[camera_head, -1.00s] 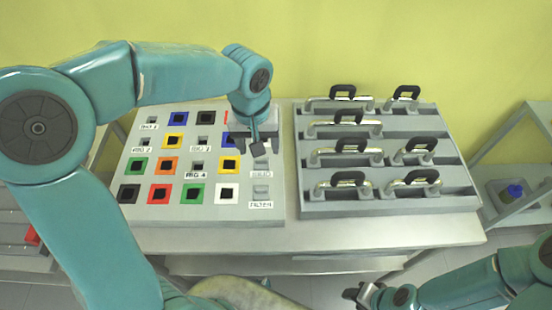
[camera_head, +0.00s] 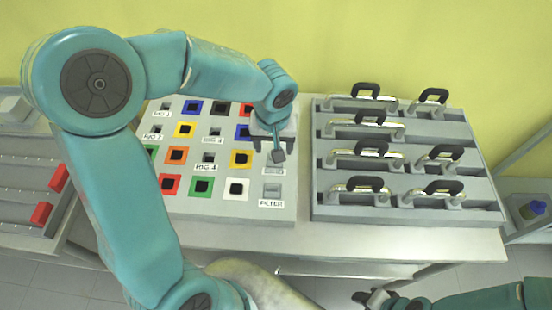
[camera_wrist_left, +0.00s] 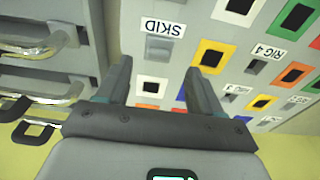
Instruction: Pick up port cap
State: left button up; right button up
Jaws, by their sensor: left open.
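A grey board (camera_head: 180,203) on the table carries rows of coloured square frames with black centres, such as a yellow one (camera_head: 232,159) and a white one (camera_head: 228,190). I cannot tell which part is the port cap. My left gripper (camera_head: 270,150) is open over the board's right side and hides part of it. In the left wrist view its two fingers (camera_wrist_left: 157,82) are apart with nothing held. A white square (camera_wrist_left: 153,81) shows between them, below the SKID label (camera_wrist_left: 166,28). My right gripper (camera_head: 373,298) is low at the bottom edge, away from the board.
A grey rack (camera_head: 405,213) with several black-handled metal bars stands right of the board. A left rack (camera_head: 22,175) holds red blocks (camera_head: 42,213). The table's front strip (camera_head: 340,238) is clear.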

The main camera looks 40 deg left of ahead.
pick_arm(q)
jog(key=f, duration=0.3)
jog(key=w+f, duration=0.1)
jog(key=f, duration=0.1)
jog(key=shift+w+a+f+p, duration=0.1)
jog(key=shift+a+f+p, duration=0.15)
jog(key=shift+a+p, duration=0.05)
jog(key=c, duration=1.1)
